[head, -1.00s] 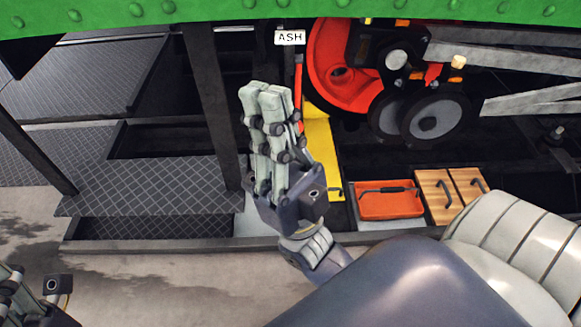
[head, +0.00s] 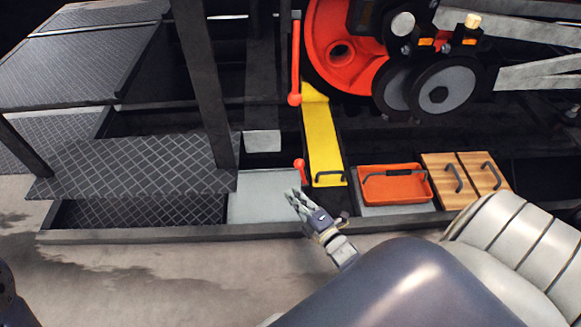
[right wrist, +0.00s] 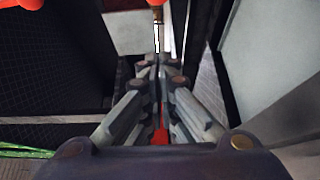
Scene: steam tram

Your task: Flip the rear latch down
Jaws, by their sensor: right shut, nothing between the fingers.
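My right gripper (head: 292,193) is low in the head view, shut and empty, in front of a pale grey panel (head: 262,197). A small red-tipped lever (head: 300,166) stands just above its fingertips, left of the yellow panel; I cannot tell for sure whether it is the rear latch. In the right wrist view the shut fingers (right wrist: 165,68) point at a thin rod with an orange knob (right wrist: 156,4) at the top edge. They look apart from the knob. A longer red lever (head: 295,65) with a ball end hangs higher up in the head view.
The yellow panel (head: 324,150) has a black handle. An orange tray (head: 394,196) and wooden drawers (head: 465,178) are to its right. A dark post (head: 204,80) and tread plates (head: 130,165) are to the left. A red wheel (head: 330,25) is above.

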